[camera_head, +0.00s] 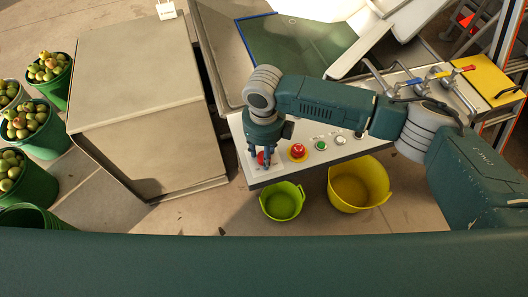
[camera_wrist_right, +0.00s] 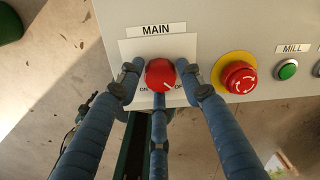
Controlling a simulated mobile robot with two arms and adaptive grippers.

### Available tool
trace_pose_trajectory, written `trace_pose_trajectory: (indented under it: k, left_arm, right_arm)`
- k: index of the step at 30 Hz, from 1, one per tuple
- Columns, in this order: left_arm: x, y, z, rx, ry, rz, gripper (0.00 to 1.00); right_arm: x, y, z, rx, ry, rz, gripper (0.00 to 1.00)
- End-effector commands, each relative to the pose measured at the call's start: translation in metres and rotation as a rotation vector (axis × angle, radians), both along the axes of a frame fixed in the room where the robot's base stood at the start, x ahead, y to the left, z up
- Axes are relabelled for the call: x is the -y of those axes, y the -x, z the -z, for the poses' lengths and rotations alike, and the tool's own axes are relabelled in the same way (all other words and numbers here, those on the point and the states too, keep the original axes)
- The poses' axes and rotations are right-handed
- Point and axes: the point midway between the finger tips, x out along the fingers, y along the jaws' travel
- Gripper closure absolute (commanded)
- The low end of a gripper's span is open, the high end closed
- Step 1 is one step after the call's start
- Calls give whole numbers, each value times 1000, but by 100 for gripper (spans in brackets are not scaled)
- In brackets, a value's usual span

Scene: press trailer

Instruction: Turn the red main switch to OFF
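The red main switch knob (camera_wrist_right: 160,75) sits on a white plate marked MAIN, with ON at its lower left and OFF at its lower right. A pale mark on the knob points to the lower right, toward OFF. My right gripper (camera_wrist_right: 160,70) has its fingers around the knob: one on each side, one below. The side fingertips are very close to it; contact is unclear. In the head view my right gripper (camera_head: 262,157) points down over the knob (camera_head: 262,159), which it partly hides. My left gripper is not in view.
A red emergency stop (camera_head: 298,151) on a yellow ring and a green MILL button (camera_head: 321,145) sit right of the switch. Green (camera_head: 283,203) and yellow (camera_head: 360,186) tubs stand below the panel. A large metal box (camera_head: 135,85) stands to the left.

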Motion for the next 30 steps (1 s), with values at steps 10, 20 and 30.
trace_pose_trajectory:
  k: [10, 20, 30]
  left_arm:
    - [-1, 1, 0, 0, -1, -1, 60]
    - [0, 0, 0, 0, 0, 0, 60]
    - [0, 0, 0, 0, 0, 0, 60]
  right_arm:
    - [0, 0, -1, 0, 0, 2, 49]
    - [0, -1, -50, 4, -1, 0, 49]
    - [0, -1, -110, 1, 0, 1, 49]
